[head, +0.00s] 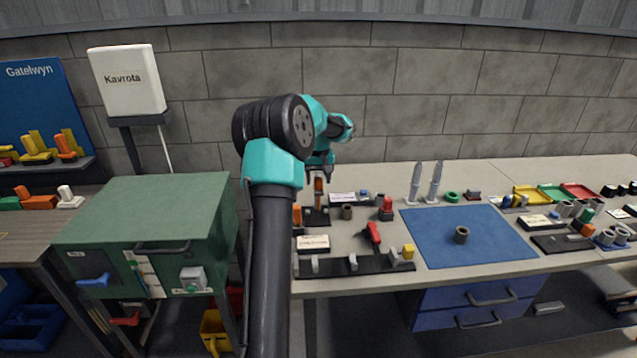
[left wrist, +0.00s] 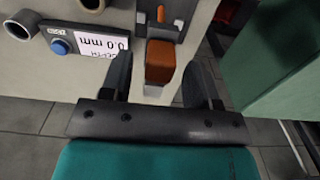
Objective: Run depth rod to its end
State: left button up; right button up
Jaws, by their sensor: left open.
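My left gripper (head: 319,177) is open above the back left part of the bench. In the left wrist view its fingers (left wrist: 160,72) stand on either side of an orange-brown block (left wrist: 160,54), with a gap showing on each side. The block is on a dark stand with a slot; in the head view an orange part (head: 318,188) shows just under the gripper. Beside it is a readout (left wrist: 90,43) showing 0.0 mm, with a blue button (left wrist: 61,46); it also shows in the head view (head: 348,198). I cannot make out a separate rod. My right gripper is not in view.
A grey ring (head: 347,212) and a red-and-dark item (head: 386,208) stand near the readout. A green cabinet (head: 150,220) stands left of the bench. A blue mat (head: 430,225) holds one grey ring. Two tall pale posts (head: 416,184) stand behind it.

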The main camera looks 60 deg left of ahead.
pick_arm(q)
jog(key=shift+f, duration=0.85)
jog(key=shift+c, duration=0.3)
grip_shut()
